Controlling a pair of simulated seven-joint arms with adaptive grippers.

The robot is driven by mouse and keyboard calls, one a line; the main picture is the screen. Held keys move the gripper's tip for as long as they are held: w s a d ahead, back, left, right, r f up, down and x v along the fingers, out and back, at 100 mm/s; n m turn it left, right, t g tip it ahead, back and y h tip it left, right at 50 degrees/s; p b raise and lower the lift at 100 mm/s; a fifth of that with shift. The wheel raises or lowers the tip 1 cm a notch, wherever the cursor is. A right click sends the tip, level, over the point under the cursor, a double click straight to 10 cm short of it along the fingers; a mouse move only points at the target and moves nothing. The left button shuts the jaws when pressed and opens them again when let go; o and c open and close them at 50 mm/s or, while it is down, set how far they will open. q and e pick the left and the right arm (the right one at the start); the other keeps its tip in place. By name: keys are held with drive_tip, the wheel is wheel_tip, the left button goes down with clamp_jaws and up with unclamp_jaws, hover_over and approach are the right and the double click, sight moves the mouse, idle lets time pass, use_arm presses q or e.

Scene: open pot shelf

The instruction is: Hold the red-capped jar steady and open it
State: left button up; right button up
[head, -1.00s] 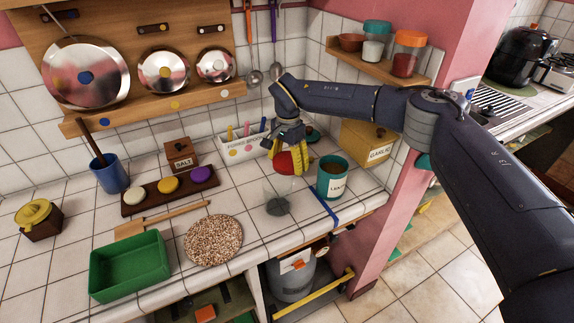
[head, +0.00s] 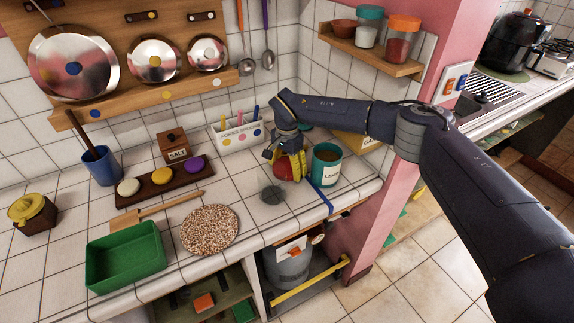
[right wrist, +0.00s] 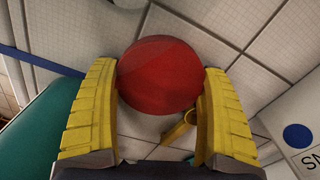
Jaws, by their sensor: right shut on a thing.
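A red cap (right wrist: 160,75) is between the yellow fingers of my right gripper (right wrist: 160,100). The fingers are shut on its sides. In the head view, the red cap (head: 284,172) and my right gripper (head: 291,166) are low over the counter, left of the teal mug (head: 326,168). My left gripper is out of view.
The white utensil box (head: 237,135) stands behind my right gripper. A blue strip (head: 321,199) crosses the counter at right. The pebbled round mat (head: 209,230) and green tray (head: 127,258) lie left, with bare tiles between mat and cap.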

drive_tip(key=o, duration=1.2)
drive_tip(key=shift+f, duration=0.15)
drive_tip(key=shift+o, duration=0.2)
